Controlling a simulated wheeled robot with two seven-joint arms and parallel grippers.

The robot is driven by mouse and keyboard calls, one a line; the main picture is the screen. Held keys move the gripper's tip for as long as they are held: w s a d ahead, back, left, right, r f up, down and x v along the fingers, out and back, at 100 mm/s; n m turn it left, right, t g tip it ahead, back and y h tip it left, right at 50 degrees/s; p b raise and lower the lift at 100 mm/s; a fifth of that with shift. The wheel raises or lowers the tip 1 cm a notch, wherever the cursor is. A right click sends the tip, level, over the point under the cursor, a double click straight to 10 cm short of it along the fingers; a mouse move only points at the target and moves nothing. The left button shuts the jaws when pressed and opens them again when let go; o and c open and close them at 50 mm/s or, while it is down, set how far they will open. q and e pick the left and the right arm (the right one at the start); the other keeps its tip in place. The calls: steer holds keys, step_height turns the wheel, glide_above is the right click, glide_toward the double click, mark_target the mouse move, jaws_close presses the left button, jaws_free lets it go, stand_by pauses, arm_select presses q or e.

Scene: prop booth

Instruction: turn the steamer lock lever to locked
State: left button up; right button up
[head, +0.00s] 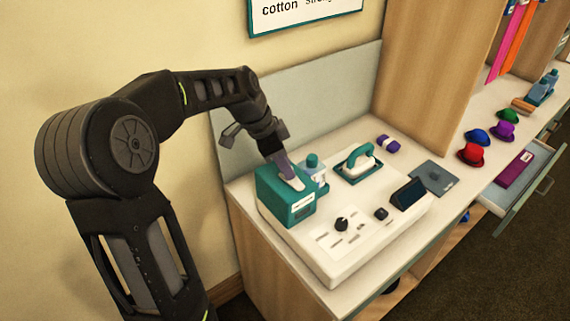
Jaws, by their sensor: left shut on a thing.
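The steamer is a white base unit (325,262) on the counter, with a teal tank (287,207) at its left end. My left gripper (291,178) reaches down onto the tank's top and is shut on a small pale part there, which looks like the lock lever (297,184). The fingers hide most of the lever, and I cannot tell which way it points. A teal-handled iron (358,161) rests at the back of the unit. A black knob (341,224) and a dark screen (408,193) are on the white panel. My right gripper is not in view.
A purple item (388,143) and a grey plate (434,176) lie on the counter (350,128). Several coloured hats (473,154) are further right, beside an open drawer (520,185). A wooden partition (430,70) rises behind.

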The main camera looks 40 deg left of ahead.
arm_select(q)
jaws_close()
steer(key=shift+d+f+n+t+y+b, duration=0.1)
steer(key=shift+n+t+y+b, duration=0.25)
steer(key=shift+n+b, duration=0.65)
steer(key=n+y+b, duration=0.1)
steer(key=n, duration=0.2)
steer(key=n+y+b, duration=0.1)
steer(key=n, duration=0.2)
steer(key=shift+d+t+b, duration=0.15)
steer(key=shift+t+b, duration=0.1)
steer(key=shift+b, duration=0.05)
steer(key=n+y+b, duration=0.2)
steer(key=n+b, duration=0.1)
steer(key=n, duration=0.2)
steer(key=shift+d+n, duration=0.15)
steer(key=shift+n, duration=0.25)
steer(key=n+y+b, duration=0.1)
steer(key=n, duration=0.1)
steer(key=n+g+b, duration=0.1)
steer(key=n, duration=0.1)
steer(key=shift+g+y, duration=0.3)
steer(key=shift+y, duration=0.05)
